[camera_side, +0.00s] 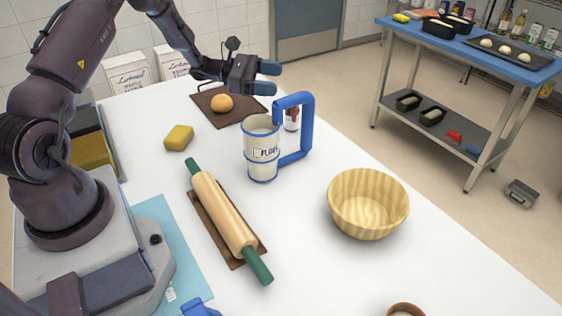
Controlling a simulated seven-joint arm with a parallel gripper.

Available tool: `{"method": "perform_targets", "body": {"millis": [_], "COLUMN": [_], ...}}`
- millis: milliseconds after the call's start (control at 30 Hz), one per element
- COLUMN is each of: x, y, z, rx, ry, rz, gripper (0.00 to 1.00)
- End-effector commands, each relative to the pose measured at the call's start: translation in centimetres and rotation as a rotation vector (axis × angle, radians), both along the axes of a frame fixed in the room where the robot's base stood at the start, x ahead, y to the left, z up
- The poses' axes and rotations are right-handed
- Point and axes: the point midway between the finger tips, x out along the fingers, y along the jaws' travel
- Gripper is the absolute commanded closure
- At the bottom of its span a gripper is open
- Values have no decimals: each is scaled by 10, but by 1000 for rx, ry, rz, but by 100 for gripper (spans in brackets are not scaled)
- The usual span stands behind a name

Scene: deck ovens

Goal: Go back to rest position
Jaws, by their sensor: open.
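My gripper (268,78) is at the upper middle of the view, with two blue fingertips set apart. It is open and nothing shows between the fingers. It hangs above the white table, over the far edge of a dark brown board (207,100) and behind the flour container. A round orange-brown bun (222,103) lies on that board, to the left of and below the gripper. The white and blue flour container (262,165) with its large blue handle (307,125) stands upright on the table, nearer the camera than the gripper.
A rolling pin (225,213) lies on a brown board at the centre left. A yellow sponge-like block (179,138) sits behind it. An empty wooden bowl (368,203) stands at right. A red-capped shaker (292,118) is partly hidden by the handle. The table's right front is mostly clear.

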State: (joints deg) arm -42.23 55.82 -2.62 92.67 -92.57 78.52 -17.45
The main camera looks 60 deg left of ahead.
Motion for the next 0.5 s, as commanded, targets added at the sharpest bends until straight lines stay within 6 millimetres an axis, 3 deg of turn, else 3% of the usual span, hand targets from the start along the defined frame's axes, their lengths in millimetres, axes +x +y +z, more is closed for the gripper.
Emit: {"method": "perform_targets", "body": {"millis": [33, 233, 400, 500], "x": [-1, -30, -78, -111], "y": [-22, -97, -149, -170], "z": [24, 83, 119, 134], "rx": [72, 378, 700, 896], "ry": [-14, -50, -107, -156], "rz": [-79, -371, -626, -765], "gripper": [34, 34, 34, 34]}}
